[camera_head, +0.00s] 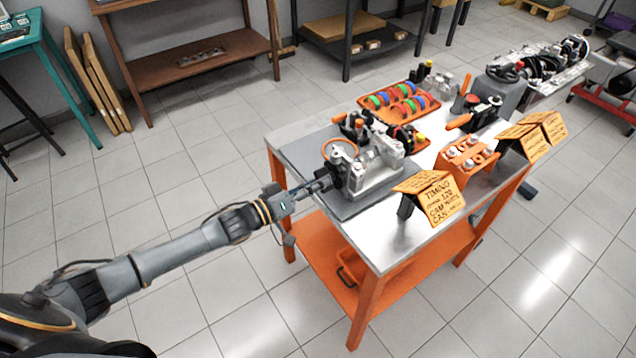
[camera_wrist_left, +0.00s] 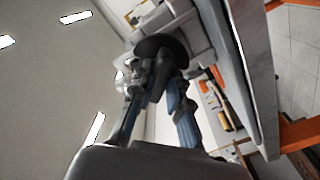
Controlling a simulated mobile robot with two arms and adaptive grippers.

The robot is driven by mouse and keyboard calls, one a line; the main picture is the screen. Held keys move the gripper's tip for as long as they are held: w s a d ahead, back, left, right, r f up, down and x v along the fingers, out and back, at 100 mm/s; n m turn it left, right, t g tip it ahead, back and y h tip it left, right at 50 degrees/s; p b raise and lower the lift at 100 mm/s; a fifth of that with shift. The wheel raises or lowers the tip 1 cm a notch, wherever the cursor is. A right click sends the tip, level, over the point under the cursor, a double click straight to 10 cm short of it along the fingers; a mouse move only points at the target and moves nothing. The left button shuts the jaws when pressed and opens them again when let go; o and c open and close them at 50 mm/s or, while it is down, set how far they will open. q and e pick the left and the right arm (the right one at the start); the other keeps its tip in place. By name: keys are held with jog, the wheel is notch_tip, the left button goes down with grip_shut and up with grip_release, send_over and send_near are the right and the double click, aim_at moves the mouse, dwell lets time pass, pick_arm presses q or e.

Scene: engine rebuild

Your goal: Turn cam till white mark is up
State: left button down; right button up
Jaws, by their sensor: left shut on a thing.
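The grey engine block (camera_head: 380,172) stands on a dark mat near the left edge of the workbench. My left gripper (camera_head: 325,184) reaches its near left side, level with the dark round cam part there. In the left wrist view, the dark disc of the cam (camera_wrist_left: 160,45) sits in front of my left gripper (camera_wrist_left: 157,82), with a short dark stem between the fingers. The fingers are shut on that cam part. No white mark can be made out on it in either view. My right gripper is not in view.
The orange-legged workbench (camera_head: 378,258) also carries an orange tray (camera_head: 394,113) with coloured rings, an orange holder (camera_head: 466,160), and orange signs (camera_head: 438,200) close to the engine's right.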

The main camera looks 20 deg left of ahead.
pick_arm(q)
jog(key=m+b, duration=0.5)
jog(key=m, duration=2)
jog(key=shift+a+m, duration=0.1)
jog(key=shift+m, duration=0.2)
dwell(0.4)
jog(key=c, duration=1.3)
grip_release()
